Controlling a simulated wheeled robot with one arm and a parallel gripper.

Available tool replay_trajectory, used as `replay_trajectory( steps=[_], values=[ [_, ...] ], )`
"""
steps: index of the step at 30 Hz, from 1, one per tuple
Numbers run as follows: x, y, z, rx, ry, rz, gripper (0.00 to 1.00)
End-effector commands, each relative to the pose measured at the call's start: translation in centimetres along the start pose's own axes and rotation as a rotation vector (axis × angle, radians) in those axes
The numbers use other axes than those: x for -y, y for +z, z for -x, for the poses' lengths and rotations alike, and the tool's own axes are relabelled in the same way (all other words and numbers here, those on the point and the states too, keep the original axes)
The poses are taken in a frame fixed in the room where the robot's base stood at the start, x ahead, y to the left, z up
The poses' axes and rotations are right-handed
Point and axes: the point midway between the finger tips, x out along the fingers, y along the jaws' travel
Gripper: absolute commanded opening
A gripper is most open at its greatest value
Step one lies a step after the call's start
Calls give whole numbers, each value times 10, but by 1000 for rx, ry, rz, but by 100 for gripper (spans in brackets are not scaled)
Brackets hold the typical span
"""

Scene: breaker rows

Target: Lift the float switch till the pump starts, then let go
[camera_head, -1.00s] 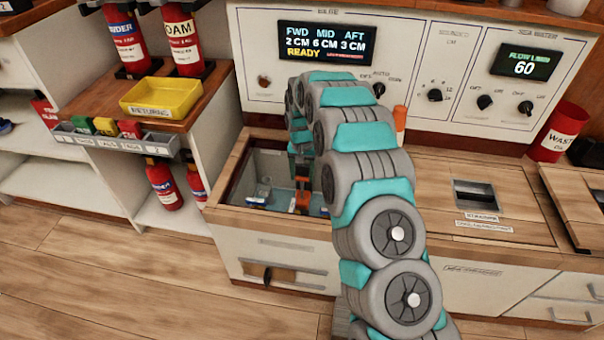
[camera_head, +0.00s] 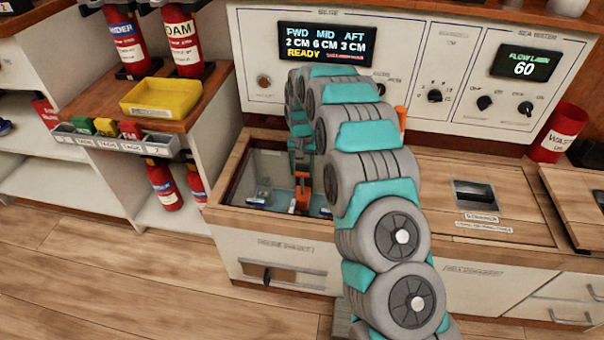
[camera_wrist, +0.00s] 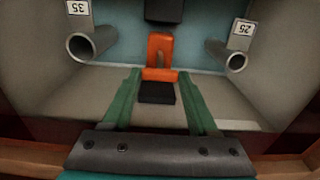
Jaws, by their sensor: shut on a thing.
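An orange float switch (camera_wrist: 160,50) shows in the wrist view, in front of a dark upright block. My gripper (camera_wrist: 160,76) has its two green fingers on either side of the orange part's near end, shut on it. A black block (camera_wrist: 156,93) lies just below the orange part, between the fingers. In the head view, the orange float switch (camera_head: 302,192) is down in the open hatch, with my gripper (camera_head: 301,175) at it. My arm hides the right part of the hatch. The panel display (camera_head: 326,43) reads FWD 2 CM, MID 6 CM, AFT 3 CM and READY.
The open hatch (camera_head: 262,220) has wooden rims close around my gripper. Two grey pipes (camera_wrist: 93,43) (camera_wrist: 226,56) with labels 35 and 25 flank the float switch. A yellow tray (camera_head: 162,97) stands left.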

Motion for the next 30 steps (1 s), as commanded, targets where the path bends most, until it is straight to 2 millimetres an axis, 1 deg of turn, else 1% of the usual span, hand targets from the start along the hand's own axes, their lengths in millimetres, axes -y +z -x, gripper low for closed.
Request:
replay_trajectory(
  steps=[1,3,10,11,18,19,26,30],
  values=[
    [0,-3,10,-8,-3,-2,0],
    [0,-2,15,-6,-2,-1,0],
    [0,-1,14,-4,-1,0,0],
    [0,-1,14,-5,-1,0,61],
    [0,-1,13,-3,0,0,88],
    [0,-1,13,-3,0,0,90],
    [0,0,13,-2,0,0,90],
    [0,0,18,-2,0,0,90]
  ],
)
